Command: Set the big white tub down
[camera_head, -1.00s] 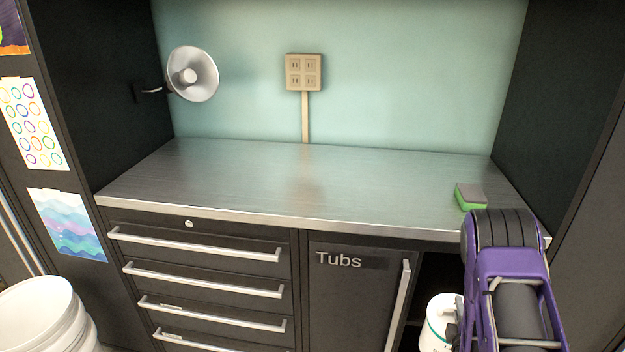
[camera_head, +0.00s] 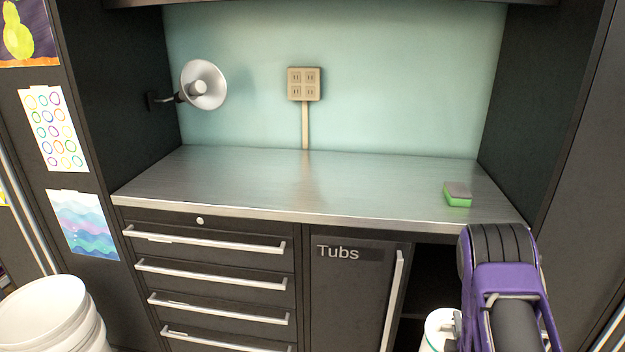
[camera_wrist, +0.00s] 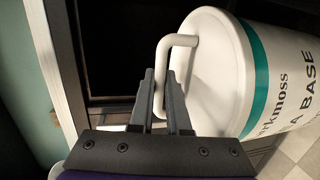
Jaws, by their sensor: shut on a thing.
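The big white tub (camera_wrist: 228,75) has a green band and dark lettering, part of which reads "A BASE". It fills the right of the wrist view, lying sideways in that picture. My gripper (camera_wrist: 162,98) is shut on the pale handle (camera_wrist: 178,40) on the tub's lid. In the head view the tub (camera_head: 438,328) shows only in part at the bottom edge, beside my purple arm, below counter height and in front of the open cabinet bay. Its base is out of sight there, and the fingers are hidden.
The metal counter (camera_head: 300,185) is mostly clear; a green and grey sponge (camera_head: 457,195) lies near its right end. The cabinet door marked "Tubs" (camera_head: 345,290) stands left of the dark open bay (camera_head: 435,285). White buckets (camera_head: 45,310) are stacked at lower left.

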